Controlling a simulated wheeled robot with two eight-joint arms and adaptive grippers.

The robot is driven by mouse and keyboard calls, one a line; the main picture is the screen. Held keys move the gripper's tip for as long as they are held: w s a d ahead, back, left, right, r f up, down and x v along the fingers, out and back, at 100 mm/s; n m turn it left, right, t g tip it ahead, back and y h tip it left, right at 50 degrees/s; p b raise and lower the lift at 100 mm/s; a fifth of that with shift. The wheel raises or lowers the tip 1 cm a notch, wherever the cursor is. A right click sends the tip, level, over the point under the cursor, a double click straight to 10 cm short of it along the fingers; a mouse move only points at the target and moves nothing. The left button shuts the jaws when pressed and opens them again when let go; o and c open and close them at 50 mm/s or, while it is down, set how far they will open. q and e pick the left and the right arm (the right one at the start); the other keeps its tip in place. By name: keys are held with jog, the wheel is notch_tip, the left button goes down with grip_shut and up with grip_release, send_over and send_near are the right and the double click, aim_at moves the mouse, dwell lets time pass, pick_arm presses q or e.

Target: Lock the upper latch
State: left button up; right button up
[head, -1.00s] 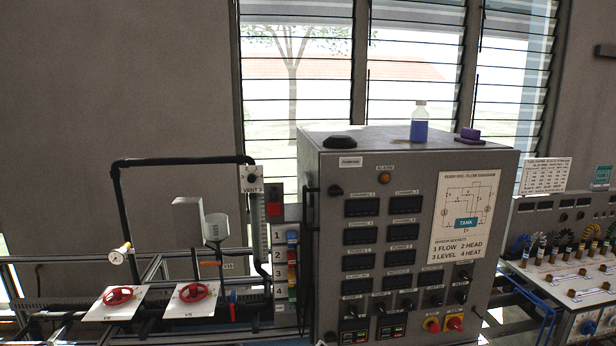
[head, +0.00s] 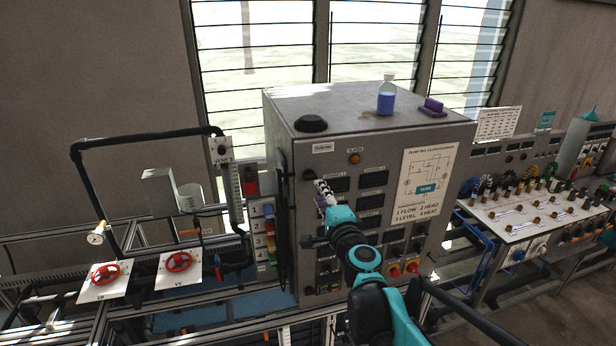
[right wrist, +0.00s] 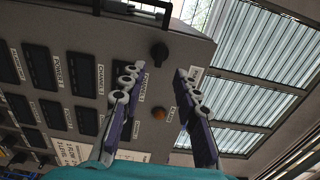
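The upper latch is a small black knob (head: 308,175) near the top left corner of the grey cabinet's front (head: 385,145). In the right wrist view the black knob (right wrist: 159,52) lies just beyond my fingertips, between their lines; its turn position is hard to read. My right gripper (head: 322,192) is in front of the cabinet, close below and right of the knob. In the right wrist view its two fingers (right wrist: 158,78) are spread with an empty gap. A second black knob (head: 309,291) sits low on the same edge. My left gripper is not in view.
A black bar handle (head: 283,190) runs along the cabinet's left edge. A blue-filled bottle (head: 386,100) and a black disc (head: 311,123) stand on top. Pipes and red valve wheels (head: 179,261) are at left. A cabled bench (head: 520,205) is at right.

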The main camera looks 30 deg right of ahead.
aim_at(311, 179)
jog(key=b+x, duration=0.1)
jog(key=x, duration=0.6)
jog(key=shift+w+f+b, duration=0.1)
jog(key=shift+w+b, duration=0.2)
jog(key=shift+w, duration=0.05)
jog(key=shift+w, duration=0.2)
grip_shut()
